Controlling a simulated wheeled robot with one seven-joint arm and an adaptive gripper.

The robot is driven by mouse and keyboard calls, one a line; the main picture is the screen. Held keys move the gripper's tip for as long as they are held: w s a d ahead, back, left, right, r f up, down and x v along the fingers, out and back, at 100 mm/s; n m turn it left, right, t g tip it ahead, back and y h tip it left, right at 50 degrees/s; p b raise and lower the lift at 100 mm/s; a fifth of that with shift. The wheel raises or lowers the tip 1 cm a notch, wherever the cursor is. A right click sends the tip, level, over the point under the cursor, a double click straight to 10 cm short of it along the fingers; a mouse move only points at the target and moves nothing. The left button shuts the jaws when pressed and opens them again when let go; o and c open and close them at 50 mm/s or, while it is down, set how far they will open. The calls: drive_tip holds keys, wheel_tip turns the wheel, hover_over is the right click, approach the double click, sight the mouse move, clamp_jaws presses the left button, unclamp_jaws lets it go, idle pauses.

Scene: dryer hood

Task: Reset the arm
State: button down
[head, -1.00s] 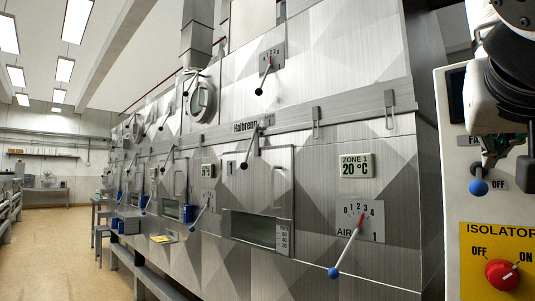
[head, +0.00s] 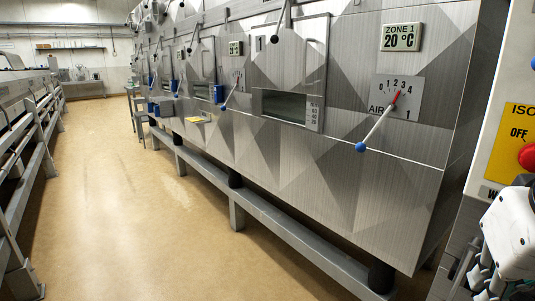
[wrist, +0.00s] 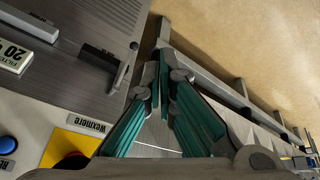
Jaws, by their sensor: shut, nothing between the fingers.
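My gripper (wrist: 166,78) fills the middle of the wrist view, its teal-padded fingers closed together at the tips with nothing between them. Beyond the fingers the wrist view shows a pale control panel, grey metal parts and the tan floor. In the head view, a white part of my arm (head: 510,232) shows at the lower right edge, in front of the lower part of the control panel. I cannot make out the fingertips clearly in the head view.
The dryer hood (head: 345,180) runs along the right, with a blue-knobbed air lever (head: 378,127) and zone display (head: 401,37). The isolator's red knob (head: 528,157) is at the right edge. Railings (head: 45,135) stand left; the floor (head: 140,210) between is clear.

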drive_tip(key=s+a+f+n+g+y, duration=0.3)
drive_tip(key=s+a+f+g, duration=0.15)
drive_tip(key=s+f, duration=0.45)
wheel_tip(320, 180, up, 28)
drive_tip(key=w+t+p, duration=0.1)
drive_tip(key=t+p, duration=0.3)
drive_tip(key=p, duration=2.1)
drive_tip(key=shift+d+f+h+p, duration=0.15)
drive_tip(key=shift+h+p, duration=0.15)
drive_tip(key=shift+p, duration=0.05)
